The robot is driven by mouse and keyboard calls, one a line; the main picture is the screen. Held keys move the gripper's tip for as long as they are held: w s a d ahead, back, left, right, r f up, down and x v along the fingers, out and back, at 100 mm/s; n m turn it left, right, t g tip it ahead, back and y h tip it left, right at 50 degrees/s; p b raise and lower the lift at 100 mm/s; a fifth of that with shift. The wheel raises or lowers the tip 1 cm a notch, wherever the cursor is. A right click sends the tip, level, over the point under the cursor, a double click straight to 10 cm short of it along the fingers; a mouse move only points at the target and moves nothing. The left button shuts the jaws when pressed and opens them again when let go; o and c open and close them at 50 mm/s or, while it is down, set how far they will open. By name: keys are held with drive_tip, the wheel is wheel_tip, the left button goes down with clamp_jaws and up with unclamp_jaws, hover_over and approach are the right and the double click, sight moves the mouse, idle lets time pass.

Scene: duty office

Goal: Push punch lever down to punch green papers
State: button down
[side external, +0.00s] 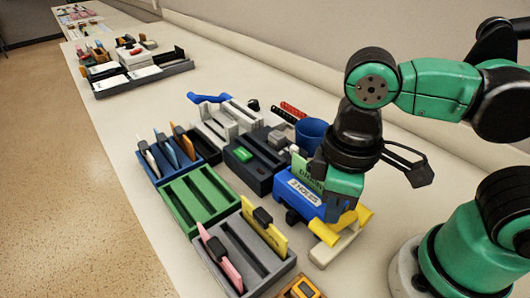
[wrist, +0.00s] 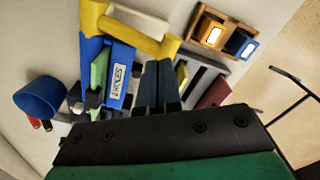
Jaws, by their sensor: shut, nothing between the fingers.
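The hole punch (side external: 303,193) has a blue body with a "2 HOLES" label and stands at the front right of the desk. Its yellow lever (side external: 324,232) shows beside my gripper; in the wrist view the lever (wrist: 136,39) is a bar across the top. Green papers (side external: 308,172) stand at the punch's back, and their edge shows in the wrist view (wrist: 99,70). My gripper (side external: 335,208) is shut and empty, pointing down over the punch next to the lever. Its dark fingers (wrist: 157,84) lie close to the bar; I cannot tell whether they touch it.
A grey tray (side external: 262,250) with pink and yellow cards, a green tray (side external: 178,207) and a blue tray (side external: 152,173) line the left side. A blue cup (side external: 311,128) stands behind the punch.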

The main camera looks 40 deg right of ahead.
sight(328, 227)
drive_tip(key=shift+f, duration=0.1)
drive_tip(key=shift+f, duration=3.2)
drive_tip(key=shift+r, duration=5.55)
